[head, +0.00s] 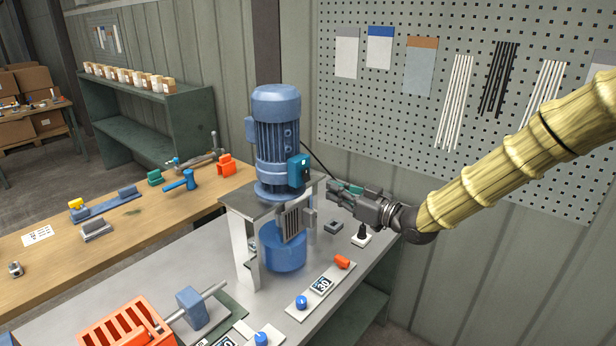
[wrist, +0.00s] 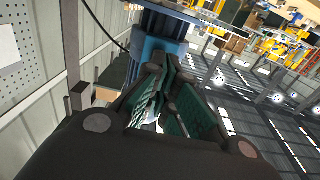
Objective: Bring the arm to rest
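My arm, in a ribbed yellow sleeve, reaches in from the right edge of the head view. My gripper (head: 338,191) is at its end, above the back right of the grey skid table (head: 345,262). It points left towards the blue motor pump (head: 277,140) and is apart from the table top. In the wrist view my gripper's (wrist: 176,88) two green-padded fingers stand apart with a gap between them. No held object shows between them. The blue motor housing (wrist: 157,45) is just beyond the fingertips; I cannot tell the exact distance.
A black-knobbed switch (head: 361,236) and a small grey block (head: 334,227) are below my gripper. A panel with blue and orange knobs (head: 321,285) lies nearer. An orange crate (head: 122,325) stands front left. A perforated board (head: 450,125) covers the wall behind.

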